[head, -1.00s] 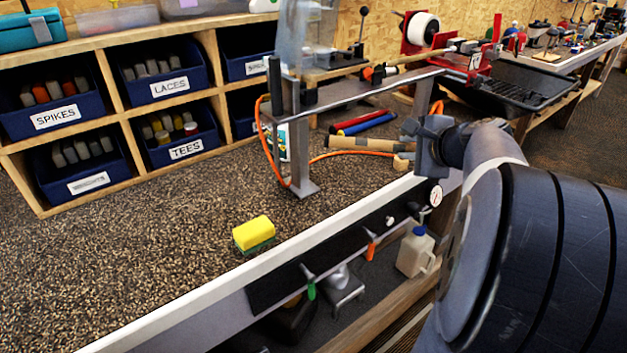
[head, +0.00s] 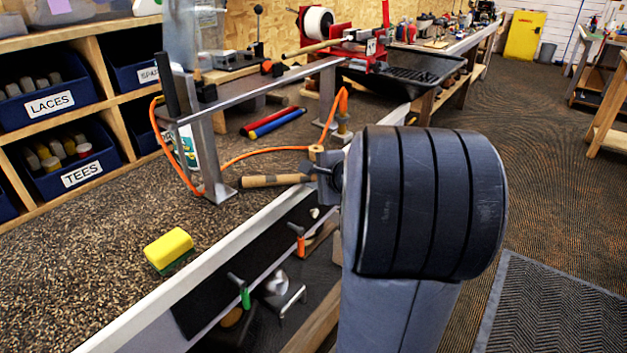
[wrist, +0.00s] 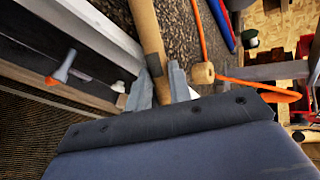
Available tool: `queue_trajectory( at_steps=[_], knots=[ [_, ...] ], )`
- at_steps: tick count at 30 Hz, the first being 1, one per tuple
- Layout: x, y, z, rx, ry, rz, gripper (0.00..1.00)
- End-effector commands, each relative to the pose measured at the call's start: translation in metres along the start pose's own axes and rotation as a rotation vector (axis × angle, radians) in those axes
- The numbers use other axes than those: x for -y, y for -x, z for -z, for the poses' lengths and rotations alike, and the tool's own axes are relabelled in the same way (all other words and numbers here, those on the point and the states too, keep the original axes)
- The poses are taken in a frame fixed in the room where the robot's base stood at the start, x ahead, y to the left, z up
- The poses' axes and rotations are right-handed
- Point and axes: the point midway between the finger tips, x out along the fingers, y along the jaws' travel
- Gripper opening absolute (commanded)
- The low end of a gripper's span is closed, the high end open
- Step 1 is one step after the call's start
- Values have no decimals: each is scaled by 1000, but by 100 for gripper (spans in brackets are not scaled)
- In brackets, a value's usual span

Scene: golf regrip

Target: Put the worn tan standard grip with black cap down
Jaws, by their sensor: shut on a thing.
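My gripper (wrist: 158,88) is shut on the worn tan grip (wrist: 146,30). In the wrist view the grip runs up and out of the frame from between the two fingers, with a dark band near them. In the head view the tan grip (head: 262,181) points left from my gripper (head: 326,180), roughly level, by the white front edge of the bench. It is low over the speckled bench top (head: 110,235); I cannot tell whether it touches. The black cap is not clearly seen. My wrist partly hides the gripper in the head view.
A metal stand (head: 205,165) is just left of the grip. An orange hose (head: 262,153) and a small tan ring-shaped piece (head: 316,150) lie behind it. Red (head: 262,123) and blue (head: 278,124) grips lie farther back. A yellow sponge (head: 168,248) sits at front left; bench around it is clear.

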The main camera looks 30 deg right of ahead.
Motion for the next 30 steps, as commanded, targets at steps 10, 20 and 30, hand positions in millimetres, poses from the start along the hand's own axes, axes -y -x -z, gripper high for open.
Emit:
queue_trajectory(
  at_steps=[10,20,30],
  knots=[
    [-2,-1,0,0,0,1,22],
    [-2,-1,0,0,0,1,41],
    [3,11,0,-2,0,3,41]
  ],
)
